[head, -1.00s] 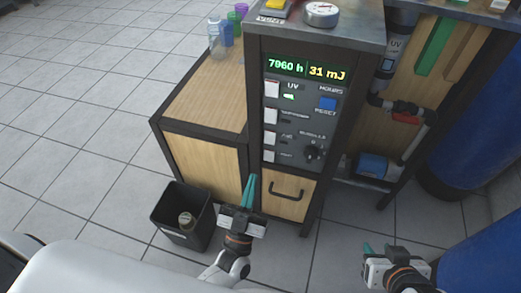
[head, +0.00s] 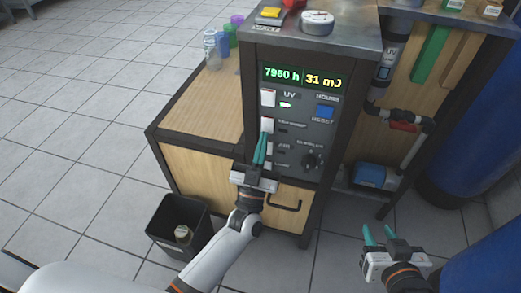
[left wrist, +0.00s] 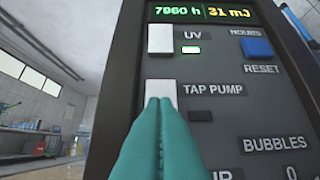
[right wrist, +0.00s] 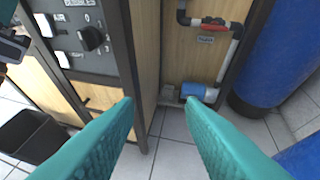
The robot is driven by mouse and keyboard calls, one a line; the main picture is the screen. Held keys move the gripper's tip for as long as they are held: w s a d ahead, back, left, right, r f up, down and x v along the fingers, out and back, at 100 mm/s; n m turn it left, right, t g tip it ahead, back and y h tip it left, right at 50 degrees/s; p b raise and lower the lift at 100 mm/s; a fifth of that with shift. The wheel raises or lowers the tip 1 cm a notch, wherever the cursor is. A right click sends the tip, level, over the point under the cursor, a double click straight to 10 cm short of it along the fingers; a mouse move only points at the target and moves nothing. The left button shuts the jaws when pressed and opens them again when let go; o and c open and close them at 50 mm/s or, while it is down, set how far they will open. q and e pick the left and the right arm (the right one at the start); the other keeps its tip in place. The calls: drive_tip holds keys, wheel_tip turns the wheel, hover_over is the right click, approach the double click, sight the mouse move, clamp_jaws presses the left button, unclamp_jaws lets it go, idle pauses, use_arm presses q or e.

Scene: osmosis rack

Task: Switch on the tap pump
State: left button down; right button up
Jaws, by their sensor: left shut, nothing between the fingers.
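The tap pump switch is a white rocker (left wrist: 160,88) on the grey control panel, labelled TAP PUMP in the left wrist view; it also shows in the head view (head: 267,124). Its small indicator (left wrist: 200,116) is dark. My left gripper (head: 263,136) is shut and empty, teal fingertips pointing up at the panel. In the left wrist view the fingertips (left wrist: 160,101) overlap the lower part of this switch; I cannot tell whether they touch it. My right gripper (head: 378,233) is open and empty, low at the right, away from the panel.
Above is the UV switch (left wrist: 161,39) with its green light (left wrist: 191,50) lit, beside a blue reset button (left wrist: 257,47). More white switches and a bubbles knob (head: 312,160) are below. A black bin (head: 178,230) stands on the floor; blue tanks are at the right.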

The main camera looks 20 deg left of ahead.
idle(0.3)
use_arm(q)
drive_tip(key=shift+w+f+b, duration=0.25)
drive_tip(key=shift+b, duration=0.5)
drive_tip(key=shift+r, duration=0.1)
use_arm(e)
drive_tip(key=r+t, duration=0.1)
drive_tip(key=w+r+t, duration=0.1)
drive_tip(key=w+a+r+t+y, duration=0.1)
drive_tip(key=r, duration=0.1)
drive_tip(key=shift+w+a+r, duration=0.1)
drive_tip(key=shift+w, duration=0.05)
